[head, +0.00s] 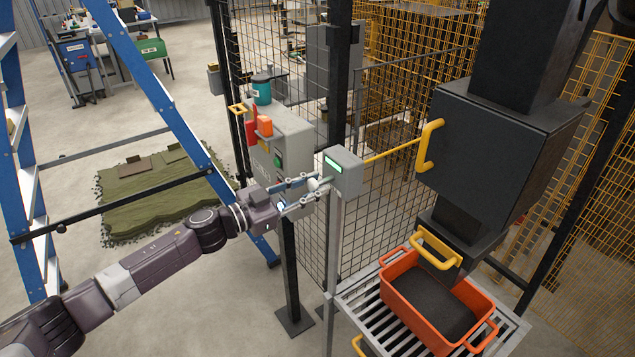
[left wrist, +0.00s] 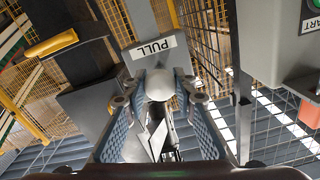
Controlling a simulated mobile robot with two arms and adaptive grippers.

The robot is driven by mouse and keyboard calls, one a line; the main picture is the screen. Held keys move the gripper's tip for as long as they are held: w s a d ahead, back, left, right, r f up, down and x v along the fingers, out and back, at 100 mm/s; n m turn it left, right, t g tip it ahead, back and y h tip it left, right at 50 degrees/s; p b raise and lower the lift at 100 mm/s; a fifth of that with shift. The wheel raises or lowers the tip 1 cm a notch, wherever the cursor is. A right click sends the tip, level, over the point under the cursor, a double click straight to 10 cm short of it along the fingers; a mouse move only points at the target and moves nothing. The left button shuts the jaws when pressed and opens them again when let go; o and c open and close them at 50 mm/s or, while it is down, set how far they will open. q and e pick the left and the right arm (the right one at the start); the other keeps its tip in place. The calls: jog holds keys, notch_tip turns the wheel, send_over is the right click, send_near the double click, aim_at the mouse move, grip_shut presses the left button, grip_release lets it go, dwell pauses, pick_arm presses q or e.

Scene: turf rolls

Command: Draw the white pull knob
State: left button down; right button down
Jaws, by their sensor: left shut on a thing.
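The white pull knob (head: 317,185) sticks out from the left side of a small grey box (head: 347,177) on a post. The box bears a green label in the head view; a white PULL label shows above the knob in the left wrist view. My left gripper (head: 311,186) reaches in from the left, its two fingers on either side of the knob. In the left wrist view the round white knob (left wrist: 160,83) sits between the blue-padded fingertips, and the gripper (left wrist: 160,92) is shut on it. The knob's stem is mostly hidden. My right gripper is out of view.
A grey control box (head: 284,150) with red and green buttons stands just behind my left gripper. A mesh fence (head: 385,190) rises behind the post. An orange crate (head: 388,290) sits on rollers at right. A blue ladder (head: 150,75) stands at left.

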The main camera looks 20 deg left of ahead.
pick_arm(q)
jog(key=c, duration=2)
grip_release()
jog(key=shift+f, duration=0.1)
jog(key=shift+c, duration=0.2)
jog(key=o, duration=0.5)
jog(key=shift+s+a, duration=0.25)
jog(key=v, duration=1.2)
